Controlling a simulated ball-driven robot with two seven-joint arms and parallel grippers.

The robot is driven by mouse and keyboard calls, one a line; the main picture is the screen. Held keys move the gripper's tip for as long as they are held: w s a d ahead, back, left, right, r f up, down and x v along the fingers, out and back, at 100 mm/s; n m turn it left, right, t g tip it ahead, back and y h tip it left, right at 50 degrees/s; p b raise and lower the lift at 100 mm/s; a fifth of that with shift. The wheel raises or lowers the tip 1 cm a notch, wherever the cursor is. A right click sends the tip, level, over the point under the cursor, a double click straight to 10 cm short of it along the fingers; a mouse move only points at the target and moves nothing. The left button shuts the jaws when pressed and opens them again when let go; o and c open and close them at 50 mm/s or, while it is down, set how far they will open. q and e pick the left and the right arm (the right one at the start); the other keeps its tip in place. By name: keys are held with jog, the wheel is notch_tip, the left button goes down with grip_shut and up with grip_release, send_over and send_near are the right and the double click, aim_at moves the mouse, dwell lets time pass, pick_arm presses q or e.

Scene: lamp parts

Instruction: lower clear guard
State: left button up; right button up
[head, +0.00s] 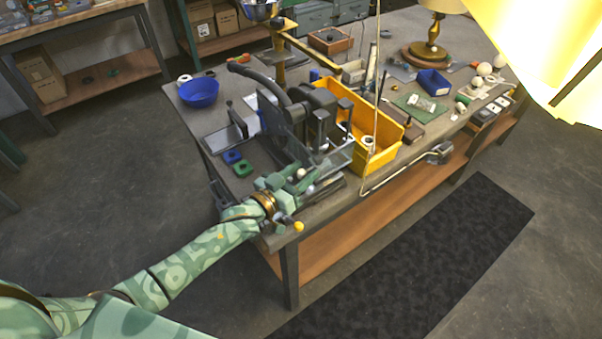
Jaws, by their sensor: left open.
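A dark grey bench machine (296,118) stands near the workbench's front left corner. A clear guard (338,160) with a thin dark frame shows at its front right side; its exact tilt is hard to tell. My left gripper (308,180) is open, with green fingers, just in front of the machine and close to the guard's lower left. I cannot tell whether a finger touches the guard. A small pale ball-like knob (301,173) shows by the fingers. My right gripper is not in view.
A yellow bin (378,158) stands close right of the machine. A blue bowl (199,92) and small blue and green blocks (243,168) lie to the left. A thin upright rod (376,80) rises near the bin.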

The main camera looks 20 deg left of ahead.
pick_arm(q)
grip_shut()
notch_tip(320, 180, down, 5)
jog(key=b, duration=0.3)
grip_release()
jog(key=shift+r, duration=0.1)
jog(key=p+v, duration=0.1)
jog(key=v, duration=1.5)
jog(key=shift+s+p, duration=0.2)
jog(key=shift+p, duration=0.15)
